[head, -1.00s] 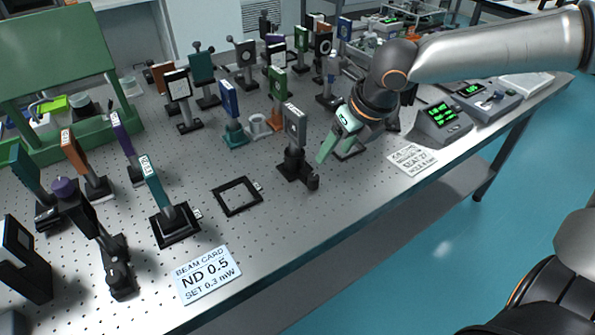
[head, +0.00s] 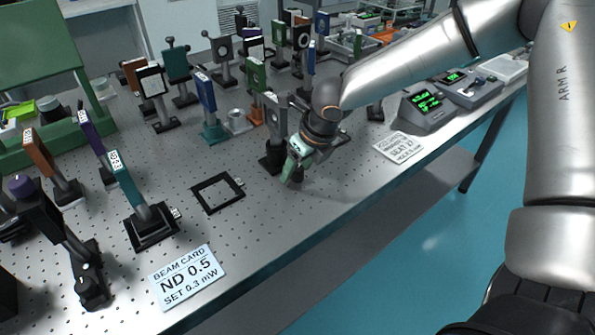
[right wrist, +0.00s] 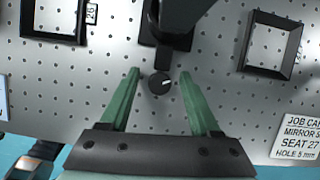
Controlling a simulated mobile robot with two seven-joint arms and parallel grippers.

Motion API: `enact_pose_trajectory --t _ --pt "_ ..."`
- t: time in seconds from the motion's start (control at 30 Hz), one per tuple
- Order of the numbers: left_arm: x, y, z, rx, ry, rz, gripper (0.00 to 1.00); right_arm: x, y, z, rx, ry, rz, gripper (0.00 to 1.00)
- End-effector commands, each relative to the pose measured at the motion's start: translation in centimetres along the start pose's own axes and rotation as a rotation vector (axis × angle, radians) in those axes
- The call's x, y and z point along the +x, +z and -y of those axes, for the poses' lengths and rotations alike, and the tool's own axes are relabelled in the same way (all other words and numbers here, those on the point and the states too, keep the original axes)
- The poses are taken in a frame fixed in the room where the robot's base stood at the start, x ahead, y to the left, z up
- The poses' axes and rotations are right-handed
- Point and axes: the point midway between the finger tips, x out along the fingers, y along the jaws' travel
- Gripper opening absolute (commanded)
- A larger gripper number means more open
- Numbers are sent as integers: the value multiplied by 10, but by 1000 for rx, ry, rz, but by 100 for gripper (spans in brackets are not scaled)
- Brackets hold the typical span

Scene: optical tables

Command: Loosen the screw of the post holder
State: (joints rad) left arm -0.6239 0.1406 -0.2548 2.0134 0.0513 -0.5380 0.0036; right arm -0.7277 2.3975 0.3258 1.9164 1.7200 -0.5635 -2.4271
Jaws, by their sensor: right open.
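The black post holder (head: 272,157) stands on the metal tabletop and carries a grey upright plate (head: 277,118). My right gripper (head: 291,175) is at its near right side and partly covers it in the head view. In the right wrist view, the holder's dark body (right wrist: 165,28) is at the top middle. Its round dark screw knob (right wrist: 160,84) with a white mark sits between my two green fingers. The right gripper (right wrist: 161,84) is open, with a gap on both sides of the knob. My left gripper is out of view.
An empty black square frame (head: 218,192) lies left of the post holder. Several mounted optics stand behind and to the left. A job card (head: 398,147) lies to the right, near the table's front edge. A beam card (head: 187,278) lies at front left.

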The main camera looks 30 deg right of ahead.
Motion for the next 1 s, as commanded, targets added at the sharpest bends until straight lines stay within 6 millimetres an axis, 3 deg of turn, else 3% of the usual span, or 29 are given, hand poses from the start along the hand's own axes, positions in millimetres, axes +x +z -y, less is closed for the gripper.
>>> enact_pose_trajectory --t 0.3,0.83,1.0 --pt "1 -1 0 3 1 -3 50 2 0 0 1 1 0 62" --pt "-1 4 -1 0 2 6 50 2 0 0 1 1 0 3" --pt "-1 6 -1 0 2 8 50 2 0 0 1 1 0 0"
